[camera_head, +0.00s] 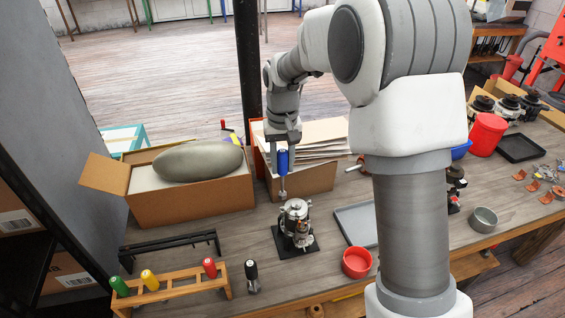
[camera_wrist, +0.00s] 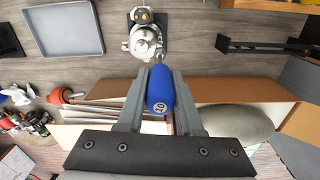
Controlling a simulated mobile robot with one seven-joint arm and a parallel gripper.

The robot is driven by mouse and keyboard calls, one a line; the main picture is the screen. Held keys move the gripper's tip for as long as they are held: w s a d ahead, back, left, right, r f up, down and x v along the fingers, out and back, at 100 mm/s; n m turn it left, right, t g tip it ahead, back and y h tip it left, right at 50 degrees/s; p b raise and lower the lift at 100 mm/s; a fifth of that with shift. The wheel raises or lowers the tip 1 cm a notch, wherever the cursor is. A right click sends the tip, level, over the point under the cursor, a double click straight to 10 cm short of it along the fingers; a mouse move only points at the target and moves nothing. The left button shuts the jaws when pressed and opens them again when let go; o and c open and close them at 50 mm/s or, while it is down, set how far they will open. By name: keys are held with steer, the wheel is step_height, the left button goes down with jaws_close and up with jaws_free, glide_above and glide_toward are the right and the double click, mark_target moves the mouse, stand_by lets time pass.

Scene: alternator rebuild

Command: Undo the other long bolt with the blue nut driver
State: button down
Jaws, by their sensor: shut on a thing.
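My gripper (camera_head: 283,142) is shut on the blue nut driver (camera_head: 283,160) and holds it upright, handle up and shaft down. In the wrist view the blue handle (camera_wrist: 161,90) sits between the two fingers (camera_wrist: 160,92). The alternator (camera_head: 296,219) stands on a dark base plate (camera_head: 308,248) on the bench, just below the driver. It also shows in the wrist view (camera_wrist: 144,42). The driver's tip is close above the alternator's top edge. I cannot tell whether it touches a bolt. The long bolts are too small to make out.
A wooden rack (camera_head: 180,291) holds green, yellow and red-handled drivers at the front left; a black-handled tool (camera_head: 252,276) stands beside it. Open cardboard boxes (camera_head: 190,207) stand behind. A grey tray (camera_head: 352,222) and red bowl (camera_head: 357,262) lie right of the alternator.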

mark_target(283, 175)
stand_by(0.4)
steer(key=shift+f+b, duration=1.3)
steer(key=shift+f, duration=0.75)
steer(key=shift+f+b, duration=0.3)
steer(key=shift+f, duration=0.15)
steer(key=n+p, duration=0.1)
steer(key=n, duration=0.3)
steer(key=shift+r, duration=0.1)
steer(key=n+p, duration=0.1)
steer(key=n, duration=0.4)
steer(key=n+p, duration=0.2)
steer(key=n, duration=0.3)
steer(key=shift+r, duration=0.1)
steer(key=n+p, duration=0.1)
steer(key=n, duration=0.2)
steer(key=shift+n, duration=0.3)
